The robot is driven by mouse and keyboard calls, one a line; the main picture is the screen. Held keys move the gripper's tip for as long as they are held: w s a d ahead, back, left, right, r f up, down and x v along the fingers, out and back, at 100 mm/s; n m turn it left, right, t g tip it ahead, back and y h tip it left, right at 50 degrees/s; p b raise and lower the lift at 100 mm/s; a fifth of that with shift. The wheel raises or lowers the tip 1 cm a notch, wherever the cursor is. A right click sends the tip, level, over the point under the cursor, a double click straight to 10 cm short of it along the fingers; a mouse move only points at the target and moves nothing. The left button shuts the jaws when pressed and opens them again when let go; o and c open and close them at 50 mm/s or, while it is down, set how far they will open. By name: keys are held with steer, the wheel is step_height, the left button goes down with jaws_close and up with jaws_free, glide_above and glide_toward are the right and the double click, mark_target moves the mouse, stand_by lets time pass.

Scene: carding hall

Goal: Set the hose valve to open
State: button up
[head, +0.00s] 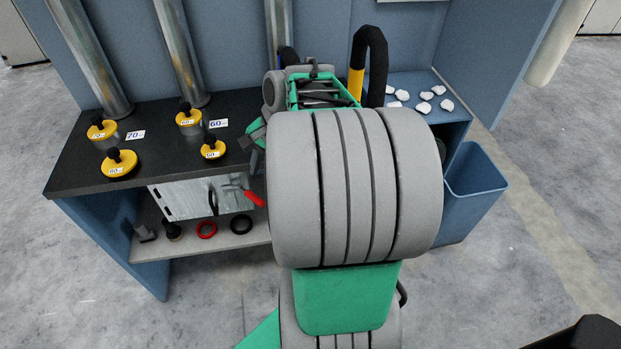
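A black hose (374,45) with a yellow band arches up at the back of the bench, just right of my arm's far end. Its lower part goes out of sight behind my arm. I cannot make out a valve handle on it, so its setting cannot be told. A red-handled lever (252,197) sits at the right of a pale metal panel under the bench top; I cannot tell whether it belongs to the hose. My grey and green arm covers the middle of the view. Part of my gripper (256,133) shows at the arm's left side, above the bench; its fingertips are not clear.
Yellow capped fittings (118,162) with number labels stand on the dark bench top (75,180). Metal pipes (180,50) rise behind. A lower shelf (180,245) holds red and black rings. White tufts (426,95) lie at right, above a blue bin (476,188). Front floor is clear.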

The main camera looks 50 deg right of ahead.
steer(key=s+d+f+m+t+y, duration=0.1)
steer(key=s+d+f+m, duration=0.1)
steer(key=d+m, duration=0.4)
steer(key=s+d+f+m, duration=0.2)
steer(key=s+d+m, duration=0.15)
steer(key=d, duration=0.45)
steer(key=x, duration=0.3)
steer(key=w+b+x, duration=0.1)
steer(key=x, duration=0.3)
steer(key=shift+w+a+f, duration=0.1)
steer(key=shift+w+a, duration=0.05)
jaws_close()
